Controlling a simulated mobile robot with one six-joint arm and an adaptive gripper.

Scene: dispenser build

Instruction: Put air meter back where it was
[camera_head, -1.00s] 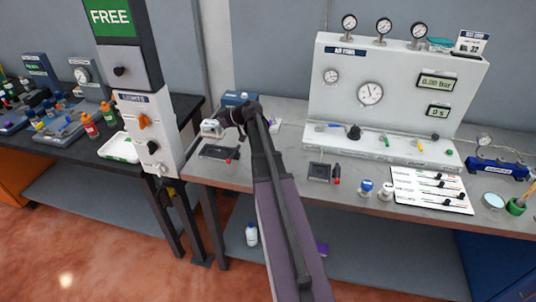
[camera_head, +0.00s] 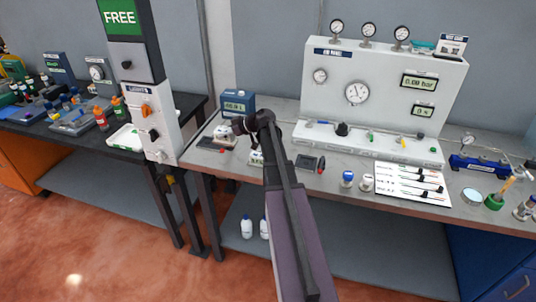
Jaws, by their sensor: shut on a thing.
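My gripper (camera_head: 238,125) is small and dark at the end of my arm, over the left part of the grey bench. It is shut on a small pale object (camera_head: 225,135), just above the bench beside a dark flat tray. The fingertips are too small to show the exact grip. A blue box with a lit digital display (camera_head: 237,103) stands behind the gripper at the back of the bench. Another pale item (camera_head: 256,157) shows beside my forearm, partly covered by it. I cannot tell for sure which of these is the air meter.
A dark flat tray (camera_head: 210,145) lies at the bench's left end. Another dark tray (camera_head: 308,163) is right of my arm. The air panel (camera_head: 382,115) stands behind. The grey column (camera_head: 130,60) borders the left.

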